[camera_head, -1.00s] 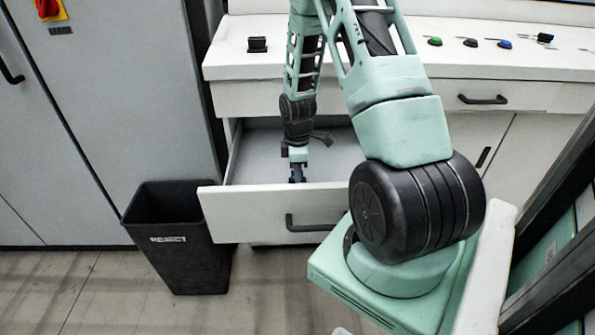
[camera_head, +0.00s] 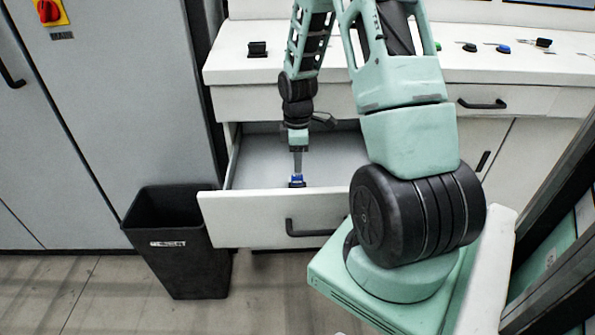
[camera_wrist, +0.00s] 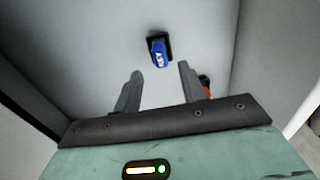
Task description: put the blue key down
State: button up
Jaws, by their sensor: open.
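The blue key (camera_wrist: 157,54) has a blue body with white lettering and a black part at its end. In the wrist view it lies on the grey drawer floor, ahead of my gripper's fingertips. In the head view the blue key (camera_head: 297,181) shows just behind the drawer's front panel. My gripper (camera_wrist: 160,72) is open, with clear space between its two fingers and the key apart from both. In the head view my gripper (camera_head: 298,160) hangs inside the open drawer (camera_head: 262,218), above the key.
A small red-orange thing (camera_wrist: 204,80) shows beside the right finger in the wrist view. A black bin (camera_head: 178,245) stands left of the drawer. The worktop (camera_head: 300,52) above carries a black block (camera_head: 257,49) and several coloured buttons at right.

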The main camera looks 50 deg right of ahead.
aim_at(297, 175)
notch_tip(297, 175, up, 6)
jog(key=a+r, duration=0.3)
jog(key=a, duration=1)
jog(key=a+r, duration=0.3)
jog(key=a, duration=0.9)
jog(key=s+a+r, duration=0.3)
jog(key=s+a, duration=1.2)
jog(key=s, duration=0.2)
jog(key=shift+a+m+y, duration=0.3)
jog(key=shift+a, duration=0.05)
jog(key=shift+r, duration=0.15)
